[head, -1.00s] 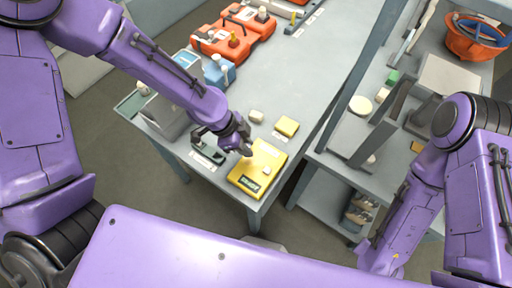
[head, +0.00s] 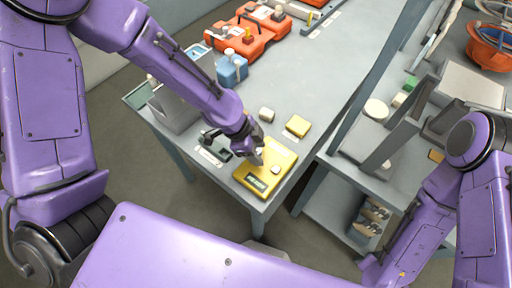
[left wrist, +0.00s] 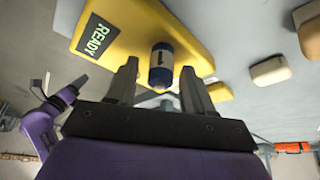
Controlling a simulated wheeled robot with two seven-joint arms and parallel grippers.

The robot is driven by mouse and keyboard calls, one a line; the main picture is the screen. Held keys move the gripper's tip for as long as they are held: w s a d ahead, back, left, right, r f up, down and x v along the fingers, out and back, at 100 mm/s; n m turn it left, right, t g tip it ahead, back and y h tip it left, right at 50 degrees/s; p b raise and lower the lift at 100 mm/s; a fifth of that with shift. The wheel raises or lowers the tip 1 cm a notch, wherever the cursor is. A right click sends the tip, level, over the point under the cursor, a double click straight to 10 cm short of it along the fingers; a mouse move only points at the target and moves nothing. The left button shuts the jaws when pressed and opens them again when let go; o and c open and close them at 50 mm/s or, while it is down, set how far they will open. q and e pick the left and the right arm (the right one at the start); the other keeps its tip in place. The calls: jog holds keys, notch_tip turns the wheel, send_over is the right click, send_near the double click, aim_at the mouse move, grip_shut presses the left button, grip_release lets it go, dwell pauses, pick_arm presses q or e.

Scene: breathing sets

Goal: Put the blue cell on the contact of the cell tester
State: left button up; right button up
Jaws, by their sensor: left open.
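The cell tester is a flat yellow box (head: 283,158) near the front corner of the table, and its dark display (left wrist: 96,36) reads READY in the left wrist view. The blue cell (left wrist: 160,72), with a pale end and a white label, is at the tester's face, between and just beyond my left fingertips. My left gripper (head: 260,158) is over the tester; in the left wrist view its fingers (left wrist: 160,75) are apart, with gaps on both sides of the cell. I cannot tell whether the cell rests on the contact.
A blue container (head: 232,68) and orange cases (head: 252,38) stand farther back. A grey side table (head: 350,178) is at right.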

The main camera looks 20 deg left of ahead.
pick_arm(q)
jog(key=v, duration=1.2)
jog(key=shift+a, duration=0.1)
jog(key=shift+c, duration=0.4)
